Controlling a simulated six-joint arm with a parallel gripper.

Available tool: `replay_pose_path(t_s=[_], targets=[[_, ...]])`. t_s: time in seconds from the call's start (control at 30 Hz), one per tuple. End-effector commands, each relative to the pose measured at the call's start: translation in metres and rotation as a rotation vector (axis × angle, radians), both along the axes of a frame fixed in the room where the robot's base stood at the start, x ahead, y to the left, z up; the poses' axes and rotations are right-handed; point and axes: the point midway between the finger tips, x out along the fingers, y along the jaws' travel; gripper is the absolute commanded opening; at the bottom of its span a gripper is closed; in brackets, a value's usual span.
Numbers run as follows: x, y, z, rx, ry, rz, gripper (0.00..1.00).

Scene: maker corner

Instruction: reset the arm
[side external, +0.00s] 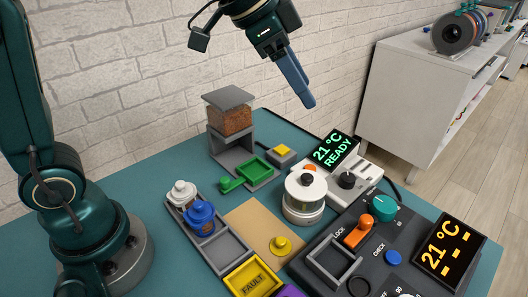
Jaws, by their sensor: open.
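My gripper (303,93) hangs in the air above the back of the teal table (120,185), pointing down and to the right. Its blue-grey fingers are seen nearly edge-on, and nothing shows held between them. It is well clear of everything on the table. My arm rises at the left of the picture, and part of its upper reach is out of frame.
Below stand a grey dispenser (240,157), a grey tray (226,247) with white and blue knobbed pieces, a lidded jar (304,198), a white device reading READY (345,183) and a dark control panel (405,245). A brick wall (130,80) stands behind; a white cabinet (415,105) is at right.

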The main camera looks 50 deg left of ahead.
Motion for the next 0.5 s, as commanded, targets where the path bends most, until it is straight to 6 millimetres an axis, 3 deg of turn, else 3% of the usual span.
replay_pose_path(t_s=[0.1,0.27,0.5], targets=[[-0.036,0.013,0.011,-0.011,-0.020,0.087,0.54],[-0.084,0.029,0.006,-0.035,-0.023,0.222,0.54],[-0.150,0.050,-0.033,-0.083,0.012,0.452,0.54]])
